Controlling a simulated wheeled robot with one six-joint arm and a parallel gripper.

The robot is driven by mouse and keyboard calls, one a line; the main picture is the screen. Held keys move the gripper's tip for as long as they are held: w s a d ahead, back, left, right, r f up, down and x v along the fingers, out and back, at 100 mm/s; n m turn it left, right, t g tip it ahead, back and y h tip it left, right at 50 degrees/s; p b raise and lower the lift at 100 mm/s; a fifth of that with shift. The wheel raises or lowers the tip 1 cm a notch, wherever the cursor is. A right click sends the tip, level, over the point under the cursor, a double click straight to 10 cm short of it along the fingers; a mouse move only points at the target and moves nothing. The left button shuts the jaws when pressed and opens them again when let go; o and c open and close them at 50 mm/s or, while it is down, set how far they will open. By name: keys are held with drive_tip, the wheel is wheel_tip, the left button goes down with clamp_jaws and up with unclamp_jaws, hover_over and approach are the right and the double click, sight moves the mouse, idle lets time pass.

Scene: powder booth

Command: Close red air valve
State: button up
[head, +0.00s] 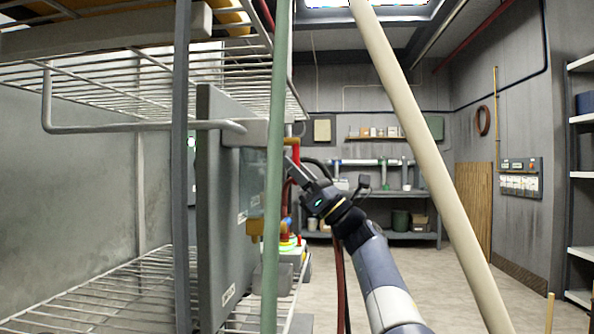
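A narrow red upright part (296,150), which looks like the red air valve's handle, shows just right of the green pole, beside a small brass-coloured fitting (291,141). My gripper (292,166) reaches in from the lower right, with its fingers pointing up and left at the lower end of the red part. I cannot tell whether they touch it. The fingers overlap in this view, so their opening is not clear. The rest of the valve is hidden behind the pole and the fingers.
A green pole (277,215) and a grey panel (225,215) stand close left of my gripper. Wire racks (100,290) fill the left side. A slanting beige pole (425,165) crosses on the right. Open floor (420,285) lies to the right.

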drive_tip(key=shift+f+t, duration=0.1)
drive_tip(key=shift+t, duration=0.2)
drive_tip(key=b+v, duration=0.1)
drive_tip(key=v, duration=0.9)
drive_tip(key=shift+d+f, duration=0.15)
drive_tip(key=shift+d, duration=0.2)
drive_tip(key=shift+s, duration=0.1)
drive_tip(key=p+x, duration=0.1)
drive_tip(key=x, duration=1)
drive_tip(key=shift+s+a, duration=0.1)
drive_tip(key=shift+f, duration=0.1)
